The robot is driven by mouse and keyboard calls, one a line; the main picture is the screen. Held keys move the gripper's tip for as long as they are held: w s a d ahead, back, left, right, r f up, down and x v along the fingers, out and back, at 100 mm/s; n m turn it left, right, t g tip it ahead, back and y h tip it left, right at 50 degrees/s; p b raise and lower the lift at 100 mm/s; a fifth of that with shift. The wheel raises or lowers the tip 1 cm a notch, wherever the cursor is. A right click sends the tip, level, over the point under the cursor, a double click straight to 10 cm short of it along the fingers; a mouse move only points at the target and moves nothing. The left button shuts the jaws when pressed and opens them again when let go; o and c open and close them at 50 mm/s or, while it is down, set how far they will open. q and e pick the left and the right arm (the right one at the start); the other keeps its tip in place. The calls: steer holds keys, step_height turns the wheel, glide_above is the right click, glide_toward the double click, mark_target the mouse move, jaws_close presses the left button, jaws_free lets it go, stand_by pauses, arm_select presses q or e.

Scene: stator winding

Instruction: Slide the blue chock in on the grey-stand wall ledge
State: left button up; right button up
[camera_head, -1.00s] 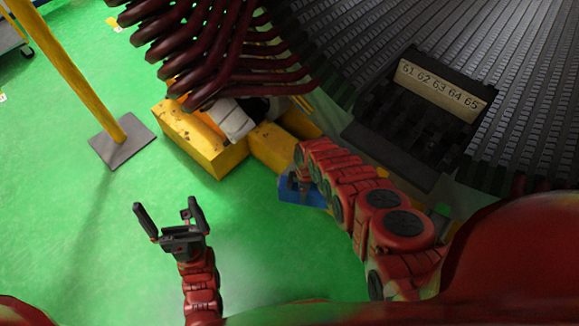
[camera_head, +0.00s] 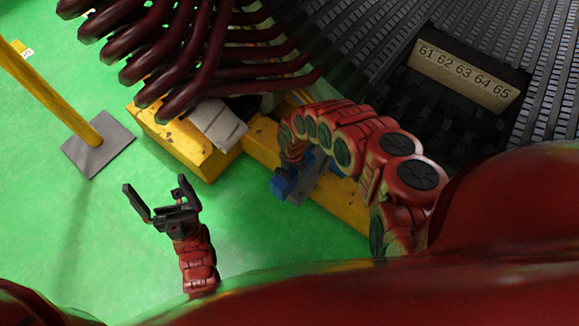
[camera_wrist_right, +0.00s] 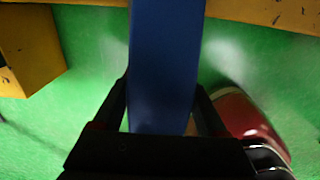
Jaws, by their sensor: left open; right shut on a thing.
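The blue chock (camera_head: 284,183) is in my right gripper, low beside a yellow beam in the head view. In the right wrist view the chock (camera_wrist_right: 165,60) is a long blue block between the two dark fingers of my right gripper (camera_wrist_right: 163,105), its far end reaching the top edge. My right arm hides most of that gripper in the head view. My left gripper (camera_head: 156,184) is open and empty above the green floor at left. I cannot make out the wall ledge of the grey stand. A pale grey piece (camera_head: 218,124) lies at the yellow block.
The yellow base block (camera_head: 190,145) and yellow beam (camera_head: 262,142) lie beside my right arm. Dark red winding bars (camera_head: 190,50) hang above them. The slotted stator with a 61–65 label (camera_head: 465,75) is at right. A yellow post on a grey plate (camera_head: 98,150) stands at left.

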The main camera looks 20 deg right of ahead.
steer(key=shift+w+d+f+b, duration=0.3)
steer(key=shift+d+f+b, duration=0.05)
steer(key=w+d+f+b, duration=0.2)
steer(key=b, duration=0.1)
steer(key=w+d+f+b, duration=0.2)
steer(key=d+b, duration=0.1)
steer(key=b, duration=0.1)
steer(key=shift+w+d+f+b, duration=0.1)
steer(key=shift+d+f+b, duration=0.1)
steer(key=shift+f+b, duration=0.1)
steer(key=shift+w+d+f+b, duration=0.25)
steer(key=shift+w+d+b, duration=0.35)
steer(key=shift+b, duration=0.45)
steer(key=shift+s, duration=0.1)
steer(key=shift+f+b, duration=0.3)
steer(key=shift+f, duration=0.05)
steer(key=shift+d, duration=0.1)
